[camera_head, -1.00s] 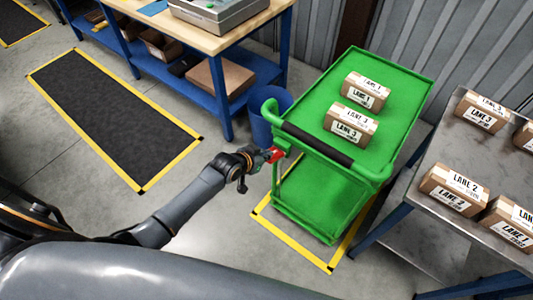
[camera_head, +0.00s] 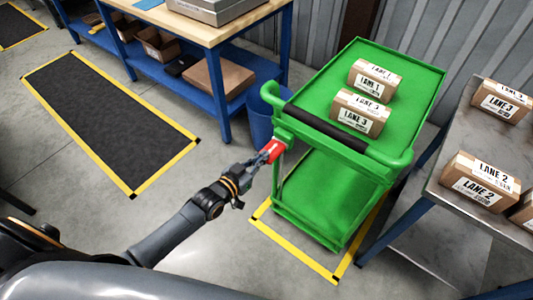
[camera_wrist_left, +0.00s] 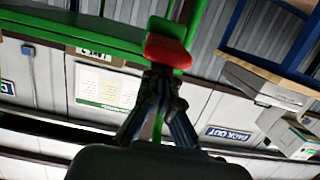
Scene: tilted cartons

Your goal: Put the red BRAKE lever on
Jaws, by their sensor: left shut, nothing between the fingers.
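The red brake lever (camera_head: 274,149) is on the near left corner of the green cart (camera_head: 419,77), below the black-gripped handle (camera_head: 325,128). My left gripper (camera_head: 264,156) is shut and empty, with its fingertips at the lever's near end. In the left wrist view the red lever (camera_wrist_left: 168,52) lies just beyond my closed fingertips (camera_wrist_left: 160,74). I cannot tell whether they touch it. My right gripper is not in view.
Two cartons, LANE 1 (camera_head: 374,80) and LANE 3 (camera_head: 360,113), stand on the cart. A metal table (camera_head: 455,222) with several cartons is to its right. A blue bin (camera_head: 260,122) and a workbench (camera_head: 215,40) are behind left. Yellow tape surrounds the cart's floor spot.

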